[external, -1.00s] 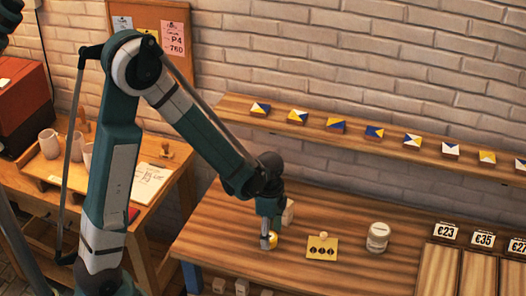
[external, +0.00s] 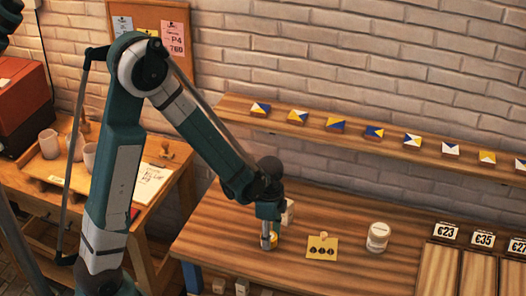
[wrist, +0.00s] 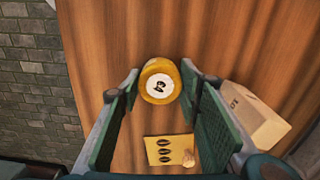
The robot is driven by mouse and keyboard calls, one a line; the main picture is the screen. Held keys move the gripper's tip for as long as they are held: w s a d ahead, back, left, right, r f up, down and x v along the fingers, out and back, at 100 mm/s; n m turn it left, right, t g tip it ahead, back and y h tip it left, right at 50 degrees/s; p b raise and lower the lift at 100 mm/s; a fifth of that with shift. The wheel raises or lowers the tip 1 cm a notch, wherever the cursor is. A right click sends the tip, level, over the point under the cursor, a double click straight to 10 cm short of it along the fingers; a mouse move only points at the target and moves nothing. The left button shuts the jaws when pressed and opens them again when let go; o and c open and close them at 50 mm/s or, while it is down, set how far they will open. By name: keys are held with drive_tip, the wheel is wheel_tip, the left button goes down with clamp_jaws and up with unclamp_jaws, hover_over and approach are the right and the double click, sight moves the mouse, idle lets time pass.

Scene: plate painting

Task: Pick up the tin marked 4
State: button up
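A round yellow tin (wrist: 160,81) with a white label stands on the wooden table; the label carries a dark mark that looks like a 4, with another small mark beside it. In the external view the tin (external: 271,241) is partly covered by my gripper (external: 268,228), which points down over it. In the wrist view the two green-padded fingers of my gripper (wrist: 160,74) are apart, one on each side of the tin. Only narrow gaps show, and I cannot tell whether either finger touches it.
A yellow card (external: 322,248) with dark seed shapes lies right of the tin. A pale box (wrist: 255,115) stands close beside the right finger. A white jar (external: 378,237) stands farther right, near price-marked trays (external: 438,268). Small patterned tiles line the shelf behind.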

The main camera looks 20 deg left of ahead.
drive_tip(key=shift+c, duration=1.2)
drive_tip(key=shift+r, duration=0.15)
drive_tip(key=shift+r+p, duration=0.9)
drive_tip(key=shift+r, duration=3.95)
